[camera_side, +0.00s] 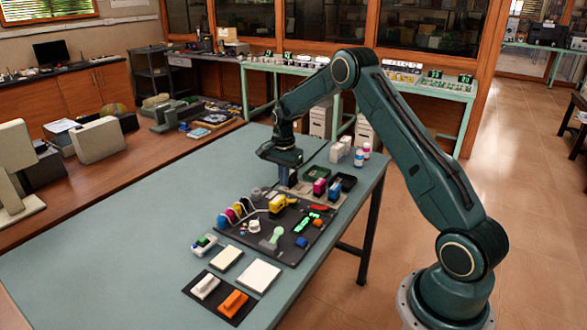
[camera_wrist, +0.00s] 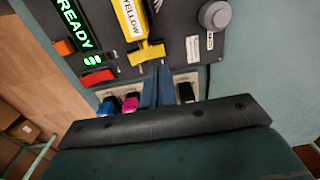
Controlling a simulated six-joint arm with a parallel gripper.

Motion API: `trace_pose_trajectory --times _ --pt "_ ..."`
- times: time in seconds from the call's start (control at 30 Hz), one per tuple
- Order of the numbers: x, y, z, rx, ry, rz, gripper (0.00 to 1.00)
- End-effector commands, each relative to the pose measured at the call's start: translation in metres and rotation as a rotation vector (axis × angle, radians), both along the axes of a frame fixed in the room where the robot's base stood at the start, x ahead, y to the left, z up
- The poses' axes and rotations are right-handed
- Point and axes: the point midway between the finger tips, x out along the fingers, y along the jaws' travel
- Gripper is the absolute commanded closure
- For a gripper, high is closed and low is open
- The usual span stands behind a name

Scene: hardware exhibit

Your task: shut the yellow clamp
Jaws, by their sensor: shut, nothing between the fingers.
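The yellow clamp (camera_side: 280,203) is mounted on the dark panel (camera_side: 262,251). In the wrist view, the yellow clamp (camera_wrist: 131,20) shows a label reading YELLOW and a yellow crossbar at its near end. My gripper (camera_side: 284,182) points down just beyond the clamp in the side view. In the wrist view, my gripper (camera_wrist: 158,70) has its blue-grey fingers together and empty, with the tips right beside the crossbar. I cannot tell whether they touch it.
A red lever (camera_wrist: 98,77), an orange block (camera_wrist: 64,47) and a lit READY display (camera_wrist: 70,22) lie left of the clamp; a grey knob (camera_wrist: 214,15) is on its right. A magenta item (camera_wrist: 130,104) stands near my fingers. The table's front left (camera_side: 110,265) is clear.

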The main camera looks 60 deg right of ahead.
Motion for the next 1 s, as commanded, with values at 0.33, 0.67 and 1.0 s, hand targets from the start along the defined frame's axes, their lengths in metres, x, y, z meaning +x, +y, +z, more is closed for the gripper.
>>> trace_pose_trajectory --times 0.33,0.67,1.0 --pt "0.000 0.000 0.022 -0.001 -0.001 0.000 1.00" --pt "0.000 0.000 0.028 0.000 0.000 0.000 1.00" --pt "-0.001 0.005 0.038 -0.004 -0.009 0.026 1.00"
